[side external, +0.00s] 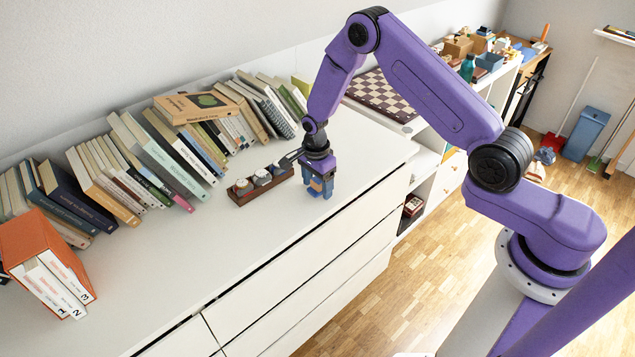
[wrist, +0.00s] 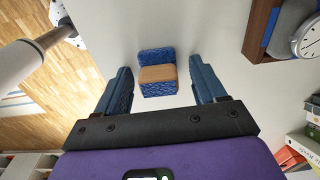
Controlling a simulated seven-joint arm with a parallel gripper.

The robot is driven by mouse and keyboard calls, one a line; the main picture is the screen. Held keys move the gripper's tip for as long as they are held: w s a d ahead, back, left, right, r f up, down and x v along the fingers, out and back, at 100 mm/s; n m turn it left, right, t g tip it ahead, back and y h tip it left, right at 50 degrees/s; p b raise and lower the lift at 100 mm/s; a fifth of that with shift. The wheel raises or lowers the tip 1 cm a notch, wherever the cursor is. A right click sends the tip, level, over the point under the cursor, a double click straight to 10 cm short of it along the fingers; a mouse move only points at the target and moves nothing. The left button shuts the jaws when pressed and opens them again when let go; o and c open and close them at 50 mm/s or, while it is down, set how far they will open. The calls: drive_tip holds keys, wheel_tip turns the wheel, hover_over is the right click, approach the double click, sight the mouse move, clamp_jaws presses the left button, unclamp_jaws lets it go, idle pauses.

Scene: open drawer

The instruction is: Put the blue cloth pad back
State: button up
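The blue cloth pad (wrist: 158,90) has a woven pattern and a tan band (wrist: 157,74) across its middle. In the wrist view it is between the fingers of my gripper (wrist: 160,72), with a gap on each side. The fingers are open and do not touch it. In the side external view my gripper (side external: 320,186) points down, low over the white cabinet top near its front edge, and mostly hides the pad. A dark wooden tray (side external: 240,198) holding round-faced watches stands just left of it. The tray's edge (wrist: 259,32) shows at the wrist view's upper right.
Leaning books (side external: 150,160) line the wall behind the tray, with a book lying on top. An orange box with white binders (side external: 50,262) stands at the left. A checkered board (side external: 380,95) lies beyond my arm. The cabinet top in front of the tray is clear.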

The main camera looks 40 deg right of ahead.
sight(316, 181)
drive_tip(key=r, duration=1.1)
drive_tip(key=shift+a, duration=0.25)
drive_tip(key=s+a+r+n, duration=0.3)
drive_tip(key=s+r+n, duration=0.3)
drive_tip(key=s+n, duration=0.1)
drive_tip(key=s+a+r+n, duration=0.4)
drive_tip(key=s+r+n, duration=0.1)
drive_tip(key=s+n, duration=0.25)
drive_tip(key=s+d+r+n, duration=0.2)
drive_tip(key=s+n, duration=0.6)
drive_tip(key=s, duration=0.2)
drive_tip(key=s+d+r+n, duration=0.2)
drive_tip(key=s+d+n, duration=0.1)
drive_tip(key=s+n, duration=0.5)
drive_tip(key=s, duration=0.3)
drive_tip(key=shift+s+d+y, duration=0.3)
drive_tip(key=shift+d+y, duration=0.05)
drive_tip(key=shift+y, duration=0.05)
